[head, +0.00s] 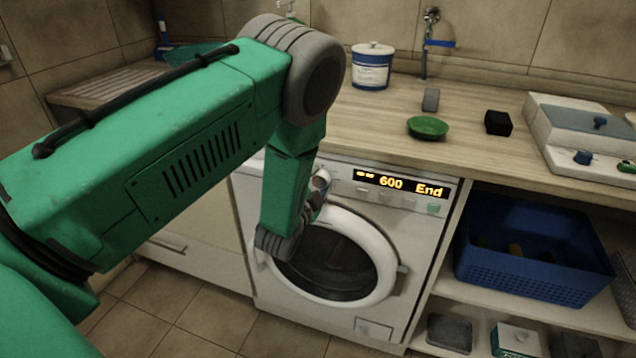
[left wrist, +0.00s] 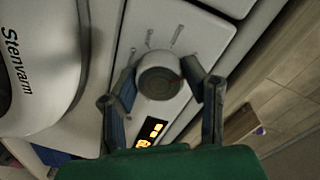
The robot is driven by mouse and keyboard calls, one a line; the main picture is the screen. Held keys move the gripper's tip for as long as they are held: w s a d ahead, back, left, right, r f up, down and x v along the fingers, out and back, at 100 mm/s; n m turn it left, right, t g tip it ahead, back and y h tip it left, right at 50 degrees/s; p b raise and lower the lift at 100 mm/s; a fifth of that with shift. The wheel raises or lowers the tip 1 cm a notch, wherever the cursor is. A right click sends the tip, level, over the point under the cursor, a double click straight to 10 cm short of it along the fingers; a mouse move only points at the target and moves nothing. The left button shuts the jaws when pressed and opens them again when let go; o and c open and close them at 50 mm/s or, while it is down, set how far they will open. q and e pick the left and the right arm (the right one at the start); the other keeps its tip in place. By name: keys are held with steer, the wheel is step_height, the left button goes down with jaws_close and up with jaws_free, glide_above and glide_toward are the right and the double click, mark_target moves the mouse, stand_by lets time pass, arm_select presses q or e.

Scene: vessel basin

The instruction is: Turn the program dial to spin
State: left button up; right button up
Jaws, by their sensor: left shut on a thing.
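The white washing machine (head: 418,262) stands under the counter, its round door closed. Its display (head: 400,184) shows "600" and "End" in yellow. The program dial (left wrist: 160,73) is a round, pale knob with a darker face in the left wrist view, with short marks on the panel beside it. My left gripper (left wrist: 166,88) has its two fingers on either side of the dial and is shut on it. My right gripper is not in view.
On the counter are a white and blue tub (head: 371,67), a green bowl (head: 427,127), a black block (head: 498,122) and a grey block (head: 430,99). A blue basket (head: 520,262) sits on the shelf to the right. The floor in front is clear.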

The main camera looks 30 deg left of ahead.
arm_select(q)
steer(key=shift+d, duration=0.15)
steer(key=o, duration=1.2)
steer(key=shift+c, duration=0.2)
steer(key=v, duration=1.1)
steer(key=shift+s+d, duration=0.15)
steer(key=shift+s, duration=0.25)
steer(key=shift+f, duration=0.15)
